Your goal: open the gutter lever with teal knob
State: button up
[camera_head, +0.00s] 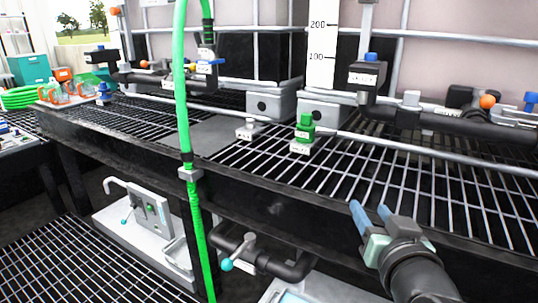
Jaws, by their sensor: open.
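A lever with a round teal knob (227,264) sits on a black pipe (285,266) below the front edge of the grating shelf. The lever's short arm slants up and right from the knob to the valve body. A smaller teal knob (124,221) shows on a grey panel unit further left; I cannot tell from a label which is the gutter lever.
A green hose (183,100) hangs vertically just left of the pipe lever. The black shelf beam (275,208) runs above it. A green-capped fitting (304,135) stands on the grating.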

jog(key=s+a+r+n+t+p, duration=0.1)
jog(key=a+r+t, duration=0.3)
jog(key=r, duration=0.5)
jog(key=s+a+r+n+t, duration=0.1)
jog(key=a+r+t, duration=0.1)
jog(key=a+r, duration=0.6)
jog(key=s+a+r+t+y+p, duration=0.1)
jog(key=s+a+r+t, duration=0.15)
jog(key=s+r, duration=0.35)
jog(key=s+a+r+n+t+p, duration=0.1)
jog(key=s+a+r+t, duration=0.15)
jog(key=r, duration=0.45)
jog(key=s+a+r+t+y+p, duration=0.1)
jog(key=s+a+r, duration=0.2)
jog(key=s+r, duration=0.3)
notch_tip(320, 180, up, 36)
jog(key=w+p, duration=0.2)
jog(key=p, duration=3.4)
jog(key=shift+d+p, duration=0.15)
jog(key=shift+p, duration=0.15)
